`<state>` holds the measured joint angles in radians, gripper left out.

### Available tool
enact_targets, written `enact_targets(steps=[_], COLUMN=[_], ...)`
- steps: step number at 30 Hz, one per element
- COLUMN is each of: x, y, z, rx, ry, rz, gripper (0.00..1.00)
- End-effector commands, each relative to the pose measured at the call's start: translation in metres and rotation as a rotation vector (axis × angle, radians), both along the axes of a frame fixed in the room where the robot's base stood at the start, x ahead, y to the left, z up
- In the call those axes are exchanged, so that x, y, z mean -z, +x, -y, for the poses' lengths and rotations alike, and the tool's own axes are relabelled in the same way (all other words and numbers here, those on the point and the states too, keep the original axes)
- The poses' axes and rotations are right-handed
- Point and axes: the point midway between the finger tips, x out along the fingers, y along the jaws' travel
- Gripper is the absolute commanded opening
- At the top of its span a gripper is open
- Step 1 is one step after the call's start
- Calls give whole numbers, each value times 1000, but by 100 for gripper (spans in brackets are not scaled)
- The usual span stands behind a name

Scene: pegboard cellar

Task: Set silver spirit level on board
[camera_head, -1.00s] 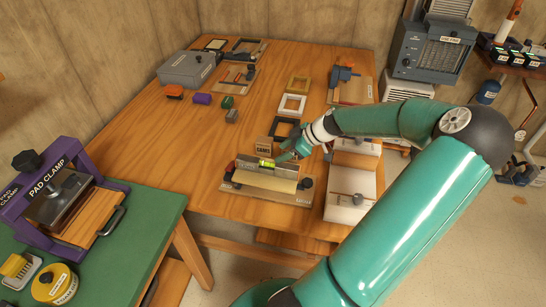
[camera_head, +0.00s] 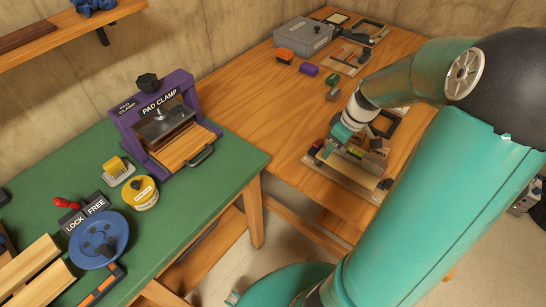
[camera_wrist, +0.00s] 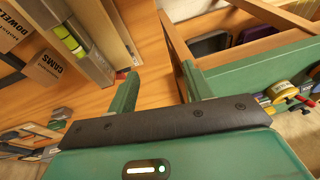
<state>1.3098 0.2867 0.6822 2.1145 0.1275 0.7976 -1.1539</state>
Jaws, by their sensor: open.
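The silver spirit level (camera_wrist: 70,38), a grey bar with a yellow-green vial, shows at the upper left of the wrist view. In the head view its vial part (camera_head: 354,152) shows beside my gripper (camera_head: 326,152). A wooden board (camera_head: 345,180) lies at the near edge of the wooden table, just in front of the level. I cannot tell whether the level touches it. My gripper (camera_wrist: 160,88) is open and empty in the wrist view. The level lies to the left of both fingers, not between them. My arm hides part of the table.
A block labelled CAMS (camera_wrist: 45,70) stands close to the level. A green bench (camera_head: 225,165) with a purple pad clamp (camera_head: 150,110) and a blue wheel (camera_head: 98,240) is at the left. A grey box (camera_head: 303,38) stands at the table's back. The table's left middle is clear.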

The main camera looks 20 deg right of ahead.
Motion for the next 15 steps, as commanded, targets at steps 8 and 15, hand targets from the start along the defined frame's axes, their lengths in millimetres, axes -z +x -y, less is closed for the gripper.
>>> enact_targets(steps=[8,15], x=[-57,-110], y=[-5,-25], z=[-79,-142], rx=[94,215], ry=[-189,-274], rz=[-59,24], gripper=[51,51])
